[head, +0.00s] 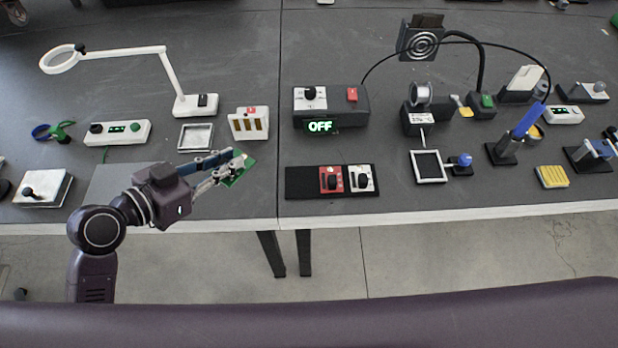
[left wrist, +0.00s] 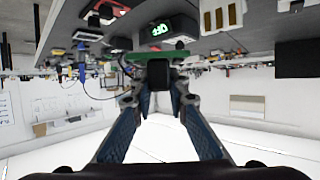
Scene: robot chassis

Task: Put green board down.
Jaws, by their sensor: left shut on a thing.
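The green board (head: 239,172) is between the fingertips of my left gripper (head: 232,168), near the table's front edge in the head view. In the left wrist view the board (left wrist: 157,55) shows as a thin green edge at the tips of my left gripper (left wrist: 157,85). A dark part sits below the board there, between the fingers. The gripper is shut on the board. The head view does not clearly show whether the board touches the table. My right gripper is not in view.
A grey mat (head: 120,180) lies left of the gripper. A small white tray (head: 195,137) and a white box with slots (head: 249,123) stand behind it. A black base with red and white units (head: 300,183) lies to the right. A magnifier lamp (head: 172,75) stands farther back.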

